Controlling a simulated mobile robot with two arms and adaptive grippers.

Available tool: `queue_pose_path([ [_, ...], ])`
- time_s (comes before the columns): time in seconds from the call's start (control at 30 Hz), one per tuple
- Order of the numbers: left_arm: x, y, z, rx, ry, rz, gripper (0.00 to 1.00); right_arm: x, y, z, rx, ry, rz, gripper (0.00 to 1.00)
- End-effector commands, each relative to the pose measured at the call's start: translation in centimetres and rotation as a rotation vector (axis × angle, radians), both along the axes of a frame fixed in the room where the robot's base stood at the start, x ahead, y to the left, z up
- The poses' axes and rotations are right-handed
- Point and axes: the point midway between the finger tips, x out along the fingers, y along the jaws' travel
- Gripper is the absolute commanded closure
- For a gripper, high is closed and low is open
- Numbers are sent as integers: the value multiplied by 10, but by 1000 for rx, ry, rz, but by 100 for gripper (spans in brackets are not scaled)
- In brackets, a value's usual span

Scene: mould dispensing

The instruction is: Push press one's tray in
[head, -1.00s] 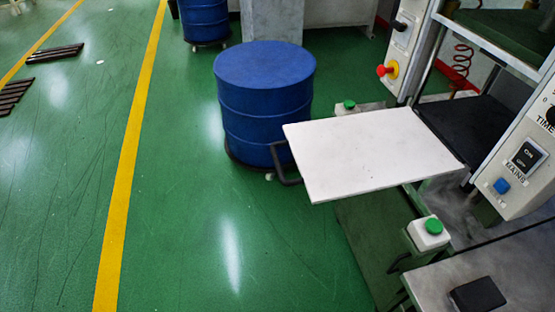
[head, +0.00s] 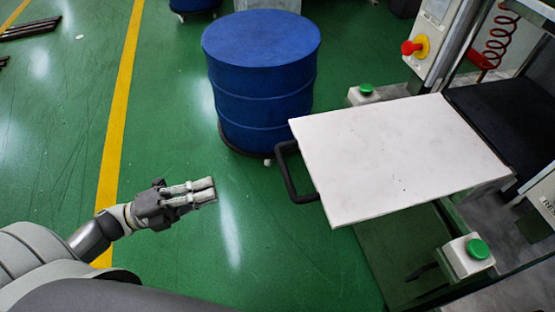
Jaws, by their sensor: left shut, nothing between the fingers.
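The press's tray (head: 400,155) is a flat white plate, pulled out of the press toward the left. A black handle (head: 290,178) sticks out from its left edge. The press (head: 435,40) stands at the right, with a dark bed (head: 505,120) behind the tray. My left gripper (head: 214,189) is shut and empty. It is over the green floor, left of the handle and apart from it, with its fingers pointing right toward the handle. My right gripper is not in view.
A blue drum (head: 262,90) stands on a wheeled base just beyond the tray's left end. Green buttons on boxes sit at the tray's far side (head: 366,92) and near side (head: 470,255). A red emergency knob (head: 412,48) is on the press.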

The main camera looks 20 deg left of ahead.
Motion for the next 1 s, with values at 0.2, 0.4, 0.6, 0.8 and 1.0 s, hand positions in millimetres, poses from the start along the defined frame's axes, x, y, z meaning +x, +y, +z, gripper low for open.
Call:
queue_pose_path([
  [0.2,8,-18,10,3,-20,-20,100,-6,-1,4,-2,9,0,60],
  [0.4,31,-51,19,1,-19,-17,100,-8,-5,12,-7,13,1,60],
  [0.6,53,-83,26,1,-17,-17,100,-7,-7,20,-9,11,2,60],
  [0.8,69,-106,30,1,-15,-16,100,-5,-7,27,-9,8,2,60],
  [1.0,75,-115,30,3,-14,-15,100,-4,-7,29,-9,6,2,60],
])
